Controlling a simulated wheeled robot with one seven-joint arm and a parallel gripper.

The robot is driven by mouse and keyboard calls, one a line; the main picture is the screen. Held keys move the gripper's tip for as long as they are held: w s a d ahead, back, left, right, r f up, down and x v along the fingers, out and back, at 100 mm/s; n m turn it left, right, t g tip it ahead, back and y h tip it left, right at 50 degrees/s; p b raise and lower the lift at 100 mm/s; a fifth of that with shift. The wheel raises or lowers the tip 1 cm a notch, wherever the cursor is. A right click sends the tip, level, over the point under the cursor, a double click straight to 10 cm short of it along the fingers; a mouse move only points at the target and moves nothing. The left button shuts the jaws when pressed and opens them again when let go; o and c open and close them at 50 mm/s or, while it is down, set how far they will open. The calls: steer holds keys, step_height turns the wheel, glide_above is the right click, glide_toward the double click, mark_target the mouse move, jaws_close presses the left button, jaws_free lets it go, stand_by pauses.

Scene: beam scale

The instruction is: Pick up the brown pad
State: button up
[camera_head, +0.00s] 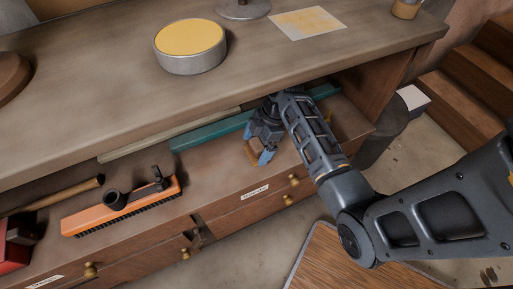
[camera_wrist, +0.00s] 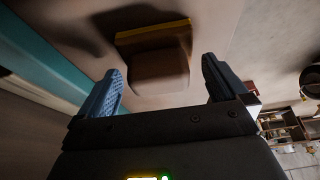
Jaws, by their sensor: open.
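The brown pad (camera_wrist: 160,70) shows in the wrist view as a rounded brown block with a yellow strip along its far edge. It lies just beyond and between the two blue fingertips of my gripper (camera_wrist: 162,80), with a gap on each side. My gripper is open and empty. In the head view my gripper (camera_head: 258,144) reaches down at the shelf under the worktop, and a small brown part of the pad (camera_head: 252,152) shows beside the blue fingertips. The rest of the pad is hidden by the gripper.
The worktop (camera_head: 120,95) overhangs the shelf from above, carrying a round tin with a yellow top (camera_head: 190,45). A teal strip (camera_head: 212,132) lies on the shelf behind my gripper. An orange brush (camera_head: 125,205) lies to the left. Drawers with brass knobs are below.

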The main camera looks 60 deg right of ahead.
steer(key=shift+x, duration=0.9)
steer(key=c, duration=1)
steer(key=shift+r, duration=0.85)
steer(key=shift+v, duration=1)
steer(key=s+d+b, duration=0.1)
steer(key=s+d, duration=0.2)
steer(key=d, duration=0.1)
steer(key=s+d, duration=0.3)
steer(key=d, duration=0.2)
steer(key=s+d+b, duration=0.1)
steer(key=s+d, duration=0.2)
steer(key=d, duration=0.2)
steer(key=shift+s+d+b, duration=0.15)
steer(key=shift+s+b, duration=0.2)
steer(key=shift+s, duration=0.05)
